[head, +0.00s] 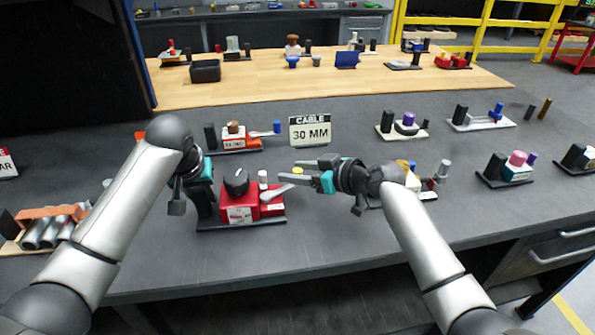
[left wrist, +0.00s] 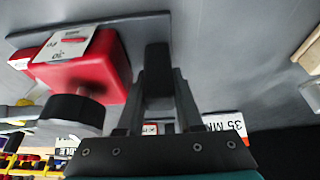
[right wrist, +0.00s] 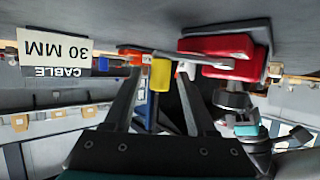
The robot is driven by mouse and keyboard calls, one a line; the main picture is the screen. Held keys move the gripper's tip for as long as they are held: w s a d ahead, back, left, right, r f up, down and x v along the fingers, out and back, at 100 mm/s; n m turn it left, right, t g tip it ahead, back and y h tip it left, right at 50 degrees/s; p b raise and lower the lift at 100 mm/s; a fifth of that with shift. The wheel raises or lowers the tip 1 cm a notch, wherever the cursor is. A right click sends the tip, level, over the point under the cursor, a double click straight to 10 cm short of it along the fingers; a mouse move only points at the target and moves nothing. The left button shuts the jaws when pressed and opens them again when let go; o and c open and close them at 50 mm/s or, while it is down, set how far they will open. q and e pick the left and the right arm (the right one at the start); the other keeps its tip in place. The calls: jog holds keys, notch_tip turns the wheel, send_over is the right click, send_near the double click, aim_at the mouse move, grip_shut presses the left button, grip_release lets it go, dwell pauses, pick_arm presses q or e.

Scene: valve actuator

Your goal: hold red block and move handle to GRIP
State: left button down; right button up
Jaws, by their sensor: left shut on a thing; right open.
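The red block (head: 238,209) with a black knob (head: 236,184) on top sits on a dark base plate on the grey bench. A black post stands at the block's left end; my left gripper (head: 204,196) is shut on this black post (left wrist: 158,62), beside the red block (left wrist: 90,65). A grey handle bar (head: 277,191) reaches right from the unit, with a yellow-capped end. My right gripper (head: 296,170) is open at that end. In the right wrist view the yellow cap (right wrist: 160,75) appears between the fingers; contact is unclear. No GRIP marking is readable.
A "CABLE 30 MM" sign (head: 310,130) stands behind the unit. A similar red-and-white unit (head: 240,140) is behind it. Another unit partly hides behind my right wrist. A tray of grey tubes (head: 45,228) lies left. The bench front is clear.

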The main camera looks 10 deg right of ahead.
jog(key=shift+c, duration=0.4)
grip_shut()
dwell(0.9)
